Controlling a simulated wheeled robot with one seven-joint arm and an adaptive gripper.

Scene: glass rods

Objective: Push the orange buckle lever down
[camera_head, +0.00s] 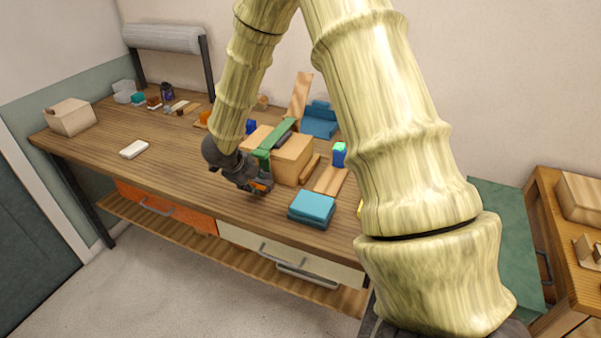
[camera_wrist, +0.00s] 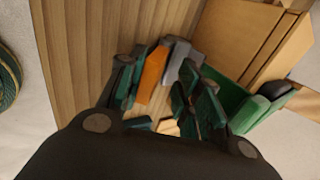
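The orange buckle lever (camera_wrist: 152,75) shows between my gripper's dark green fingers in the wrist view, close to the left finger. A grey piece (camera_wrist: 178,60) lies just to its right. In the head view only a small orange patch of the lever (camera_head: 261,186) shows beside my gripper (camera_head: 252,181), low at the front of a wooden box (camera_head: 294,160). A green strap (camera_head: 275,137) runs over the box. My gripper (camera_wrist: 168,92) has its fingers apart. Whether a finger touches the lever I cannot tell.
Wooden slats (camera_head: 330,180) lie beside the box. A white block (camera_head: 134,149) lies to the left, with bare tabletop (camera_head: 180,165) between. Small items line the back.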

